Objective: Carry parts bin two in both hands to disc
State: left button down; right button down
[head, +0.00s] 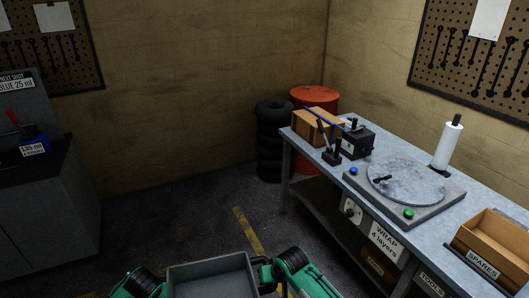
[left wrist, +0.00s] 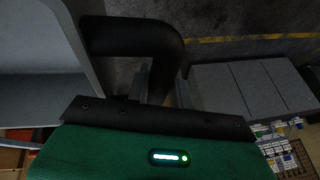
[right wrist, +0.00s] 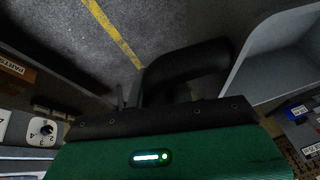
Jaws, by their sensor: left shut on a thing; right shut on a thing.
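A grey open bin (head: 212,274) is held low in front of me at the bottom of the head view. The part of its inside that shows is empty, and no label on it is visible. My left gripper (left wrist: 158,88) is shut on its black side handle (left wrist: 135,36). My right gripper (right wrist: 158,92) is shut on the opposite handle (right wrist: 195,62). The bin wall also shows in the left wrist view (left wrist: 40,90) and the right wrist view (right wrist: 275,50). The round grey disc (head: 405,181) sits on a square base on the right workbench, apart from the bin.
The workbench (head: 345,178) also carries a wooden block (head: 317,127), a black device (head: 356,143), a white roll (head: 447,146) and a SPARES tray (head: 495,245). Tyres (head: 270,140) and a red drum (head: 315,99) stand behind. A dark cabinet (head: 45,215) is left. The middle floor is clear.

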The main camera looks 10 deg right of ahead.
aim_at(408, 177)
jog(key=i, duration=1.7)
jog(key=i+z, duration=0.1)
jog(key=z, duration=2.5)
